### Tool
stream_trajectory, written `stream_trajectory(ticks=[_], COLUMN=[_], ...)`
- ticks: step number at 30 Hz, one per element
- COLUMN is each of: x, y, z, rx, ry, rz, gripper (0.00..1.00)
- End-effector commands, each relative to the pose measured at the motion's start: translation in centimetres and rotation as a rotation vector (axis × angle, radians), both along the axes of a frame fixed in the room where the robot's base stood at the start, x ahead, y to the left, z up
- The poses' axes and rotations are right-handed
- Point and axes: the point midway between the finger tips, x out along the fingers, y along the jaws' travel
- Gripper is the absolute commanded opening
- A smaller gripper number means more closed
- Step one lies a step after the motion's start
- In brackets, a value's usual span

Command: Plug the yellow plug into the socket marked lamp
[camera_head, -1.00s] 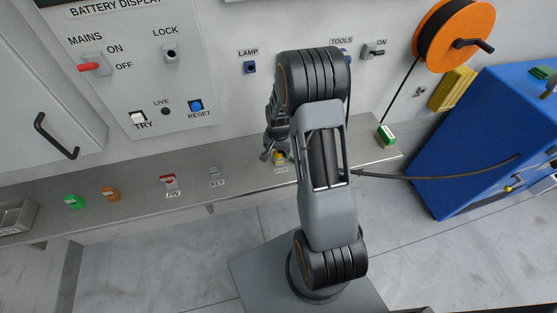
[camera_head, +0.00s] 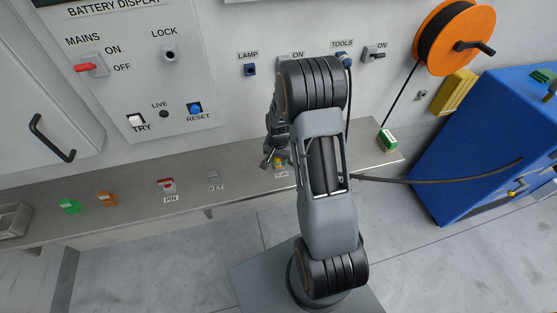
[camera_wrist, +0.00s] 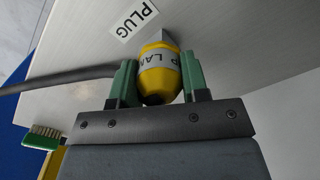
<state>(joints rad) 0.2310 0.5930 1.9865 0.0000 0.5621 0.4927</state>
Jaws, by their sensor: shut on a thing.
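The yellow plug (camera_wrist: 158,78) has a grey band with lettering that reads partly "LAM". In the wrist view it sits between the green fingers of my gripper (camera_wrist: 155,82), which is shut on it. The plug is close over the metal shelf beside the "PLUG" label (camera_wrist: 134,19); I cannot tell whether it touches the shelf. In the head view the plug (camera_head: 279,162) shows small beside my gripper (camera_head: 272,161), partly hidden by my arm. The blue socket under the LAMP label (camera_head: 250,69) is on the wall, up and to the left of my gripper, and looks empty.
A dark cable (camera_head: 430,178) runs from behind my arm to the blue cabinet (camera_head: 480,140). A green brush (camera_head: 387,140) lies on the shelf (camera_head: 235,165) to the right. The TOOLS socket (camera_head: 346,60) and switches are on the wall. An orange reel (camera_head: 455,35) hangs at upper right.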

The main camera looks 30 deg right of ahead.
Motion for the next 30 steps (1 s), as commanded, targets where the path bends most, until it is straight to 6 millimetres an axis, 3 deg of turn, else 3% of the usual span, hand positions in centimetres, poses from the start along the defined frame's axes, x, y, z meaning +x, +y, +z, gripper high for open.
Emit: stream_trajectory(ticks=[3,30], x=[0.0,0.0], y=[0.0,0.0], z=[0.0,1.1], rx=[0.0,0.0], ry=[0.0,0.0], rz=[0.0,0.0], gripper=[0.13,0.13])
